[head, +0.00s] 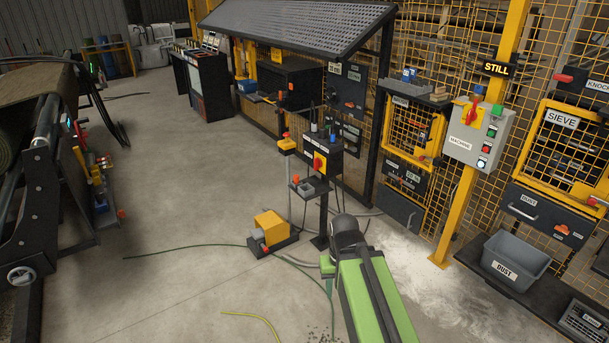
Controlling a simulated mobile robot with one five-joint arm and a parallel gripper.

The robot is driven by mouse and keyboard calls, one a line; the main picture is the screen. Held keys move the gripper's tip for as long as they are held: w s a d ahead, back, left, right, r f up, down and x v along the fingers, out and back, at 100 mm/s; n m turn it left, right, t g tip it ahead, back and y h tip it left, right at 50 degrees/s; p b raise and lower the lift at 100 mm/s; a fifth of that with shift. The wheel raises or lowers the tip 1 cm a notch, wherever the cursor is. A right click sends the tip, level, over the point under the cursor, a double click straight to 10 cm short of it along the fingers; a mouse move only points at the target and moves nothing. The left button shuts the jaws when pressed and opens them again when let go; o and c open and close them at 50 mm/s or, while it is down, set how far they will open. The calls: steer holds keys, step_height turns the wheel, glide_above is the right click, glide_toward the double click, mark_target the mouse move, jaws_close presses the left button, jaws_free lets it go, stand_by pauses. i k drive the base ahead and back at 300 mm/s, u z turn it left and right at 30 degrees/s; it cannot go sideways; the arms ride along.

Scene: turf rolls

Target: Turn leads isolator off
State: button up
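A dark box on a post (322,165) stands right of the middle in the head view. It carries a red rotary handle on a yellow plate (319,162), and I cannot read its small labels. A second red-and-yellow rotary switch (471,113) is on the grey box marked MACHINE (463,144), on the yellow post. No label reading "leads" is legible, so I cannot tell for certain which switch is the leads isolator. My green arm reaches up from the bottom, its dark joint below the post-mounted box. My gripper's fingertips do not show.
A yellow foot pedal unit (271,228) sits on the floor left of my arm. A green cable (190,247) and a yellow-green cable (255,318) lie nearby. Mesh guarding (480,60) lines the right. A grey DUST bin (516,262) stands lower right. Floor at left centre is mostly clear.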

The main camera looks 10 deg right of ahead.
mark_target(317, 162)
steer(key=z, duration=0.15)
steer(key=i, duration=0.95)
steer(key=u, duration=1.1)
steer(key=i, duration=1.15)
steer(key=u, duration=0.55)
steer(key=i, duration=0.8)
steer(key=z, duration=0.05)
